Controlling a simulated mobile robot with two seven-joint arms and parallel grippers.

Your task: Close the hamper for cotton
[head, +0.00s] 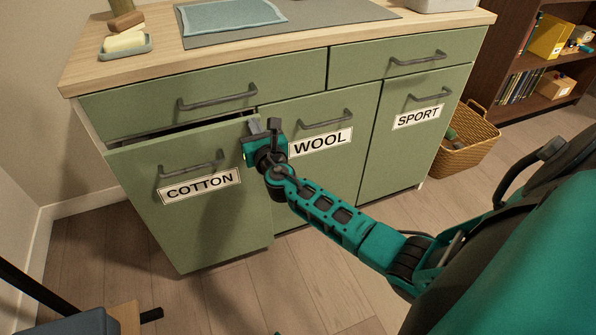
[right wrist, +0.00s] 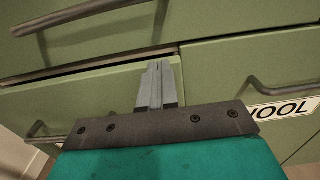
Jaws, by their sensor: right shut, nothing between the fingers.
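The hamper for cotton (head: 215,225) is a green tilt-out front with a white COTTON label (head: 200,184) and a grey bar handle (head: 191,165). It leans out of the cabinet at the top, with a dark gap (head: 185,128) along its upper edge. My right gripper (head: 256,124) is shut and empty at the upper right corner of this front. In the right wrist view the shut fingers (right wrist: 157,86) overlap the top edge of the front (right wrist: 90,92); I cannot tell whether they touch it. My left gripper is not in view.
The WOOL front (head: 318,170) and SPORT front (head: 408,140) beside it sit flush. Drawers (head: 215,90) above are closed. A wicker basket (head: 465,145) stands right of the cabinet, near a dark bookshelf (head: 550,70). The wooden floor in front is mostly clear.

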